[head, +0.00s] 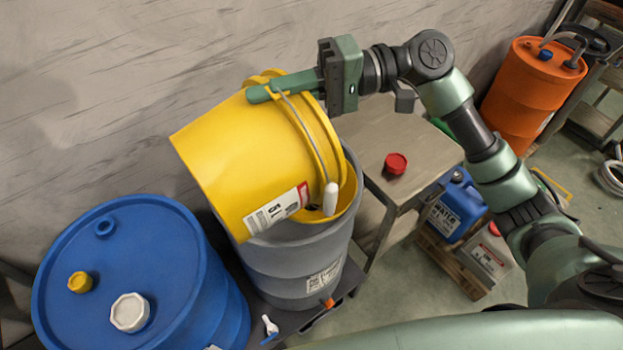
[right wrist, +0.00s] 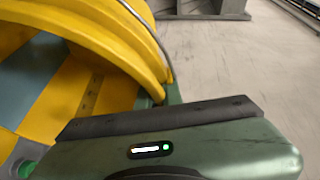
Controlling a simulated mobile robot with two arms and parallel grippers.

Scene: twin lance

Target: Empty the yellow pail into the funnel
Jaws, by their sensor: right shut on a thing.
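The yellow pail (head: 235,155) is tipped on its side above the grey drum (head: 300,265), its mouth end toward the right and its base toward the left. My right gripper (head: 264,90) is shut on the pail's rim at the top. The pail's rim ridges (right wrist: 110,35) also show close up in the right wrist view. The wire handle with its white grip (head: 330,198) hangs down across the mouth end. A yellow edge, likely the funnel (head: 346,200), shows at the drum's top; the pail hides most of it. The pail's contents cannot be seen. My left gripper is out of view.
A blue drum (head: 125,270) stands close on the left. A grey table (head: 425,150) with a red cap (head: 396,163) is at the right. An orange drum (head: 525,95) stands farther back. A wall runs behind.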

